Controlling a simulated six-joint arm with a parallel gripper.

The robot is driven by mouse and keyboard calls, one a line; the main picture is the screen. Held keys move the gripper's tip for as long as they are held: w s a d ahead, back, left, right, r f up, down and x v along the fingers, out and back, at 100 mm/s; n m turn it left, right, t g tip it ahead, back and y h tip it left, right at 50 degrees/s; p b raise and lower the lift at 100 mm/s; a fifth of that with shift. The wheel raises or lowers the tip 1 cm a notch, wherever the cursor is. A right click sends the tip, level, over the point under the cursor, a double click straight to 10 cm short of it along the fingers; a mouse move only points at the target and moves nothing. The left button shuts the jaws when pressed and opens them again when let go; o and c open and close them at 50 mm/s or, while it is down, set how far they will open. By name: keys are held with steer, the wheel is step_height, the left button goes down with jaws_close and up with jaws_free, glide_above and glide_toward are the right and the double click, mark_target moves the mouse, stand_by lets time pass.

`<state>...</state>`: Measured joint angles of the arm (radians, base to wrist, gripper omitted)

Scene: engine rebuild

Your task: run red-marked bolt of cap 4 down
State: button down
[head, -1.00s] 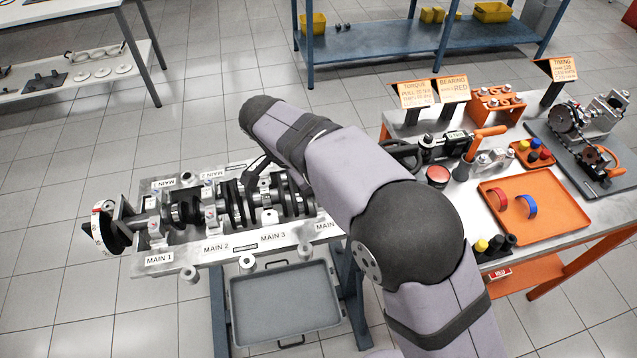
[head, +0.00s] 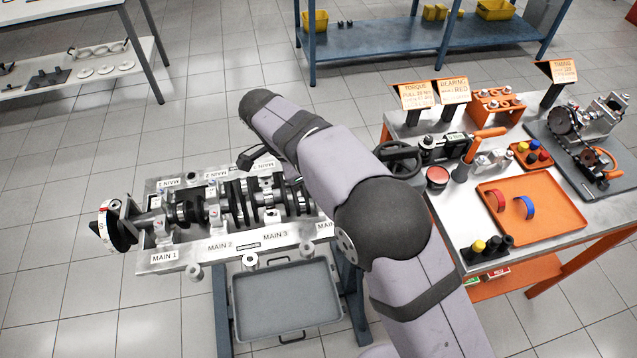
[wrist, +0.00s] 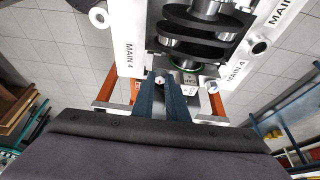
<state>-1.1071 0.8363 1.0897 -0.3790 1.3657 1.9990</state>
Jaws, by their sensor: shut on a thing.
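The crankshaft (head: 240,202) lies in the engine block (head: 170,259); it also shows in the wrist view (wrist: 205,28). In the wrist view, my gripper (wrist: 161,84) is at the MAIN 4 end, between the two MAIN 4 labels. Its two dark blue fingers are shut on a small pale bolt head (wrist: 160,79). In the head view my arm hides the gripper and MAIN 4.
A grey tray (head: 285,330) is below the block's front edge. The orange-edged bench at the right carries an orange tray (head: 560,222) with red and blue bearing shells, a torque tool (head: 445,148) and sign stands. My arm spans the gap between bench and block.

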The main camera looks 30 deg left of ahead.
steer(key=c, duration=2)
jaws_free()
steer(key=shift+a+r, duration=0.15)
steer(key=shift+r, duration=0.15)
steer(key=shift+c, duration=0.2)
steer(key=shift+s, duration=0.1)
steer(key=shift+f, duration=0.1)
steer(key=shift+b+v, duration=0.35)
steer(key=shift+v, duration=3.35)
